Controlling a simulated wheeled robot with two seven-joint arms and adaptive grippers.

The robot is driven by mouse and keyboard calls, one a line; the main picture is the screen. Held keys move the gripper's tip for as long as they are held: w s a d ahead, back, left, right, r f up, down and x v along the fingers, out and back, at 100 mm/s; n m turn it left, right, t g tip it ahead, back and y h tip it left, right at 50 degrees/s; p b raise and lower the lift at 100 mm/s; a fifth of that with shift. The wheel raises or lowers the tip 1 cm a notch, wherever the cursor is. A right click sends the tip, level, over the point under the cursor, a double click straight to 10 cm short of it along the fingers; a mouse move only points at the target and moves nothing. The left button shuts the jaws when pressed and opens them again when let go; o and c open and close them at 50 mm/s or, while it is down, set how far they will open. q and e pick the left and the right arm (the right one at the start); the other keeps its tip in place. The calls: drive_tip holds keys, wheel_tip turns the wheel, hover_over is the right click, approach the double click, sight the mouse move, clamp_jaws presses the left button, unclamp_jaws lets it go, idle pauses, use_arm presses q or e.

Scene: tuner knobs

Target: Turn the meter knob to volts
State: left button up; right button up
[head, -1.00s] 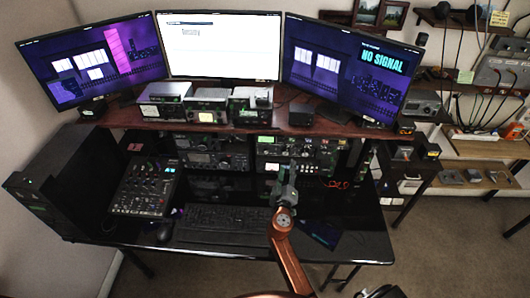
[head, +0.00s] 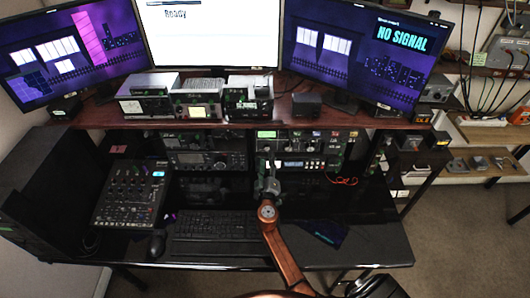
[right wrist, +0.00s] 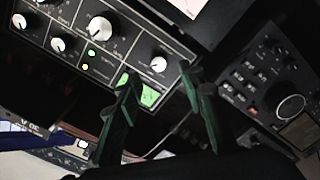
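The tuner (head: 300,146), a dark panel with a small green-lit meter, sits on the lower shelf under the desk's raised top. In the right wrist view its panel shows tilted, with the lit green meter (right wrist: 149,95), a small white-topped knob (right wrist: 158,64), a large knob (right wrist: 101,28) and several others. I cannot read which one is the meter knob. My right gripper (head: 268,180) is in front of the tuner. In the right wrist view its green fingers (right wrist: 168,105) are apart, with nothing held between them; one finger overlaps the meter's edge. My left gripper is not in view.
Another radio (head: 205,160) stands left of the tuner. A mixer (head: 132,195), keyboard (head: 215,225) and mouse (head: 157,243) lie on the glossy black desk (head: 370,240). A red cable (head: 342,180) lies right of the tuner. Monitors and small boxes stand above.

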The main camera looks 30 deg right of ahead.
sight(267, 149)
drive_tip(key=shift+x, duration=2.75)
drive_tip(key=shift+d, duration=0.1)
drive_tip(key=shift+c, duration=0.4)
drive_tip(key=shift+s, duration=0.1)
clamp_jaws()
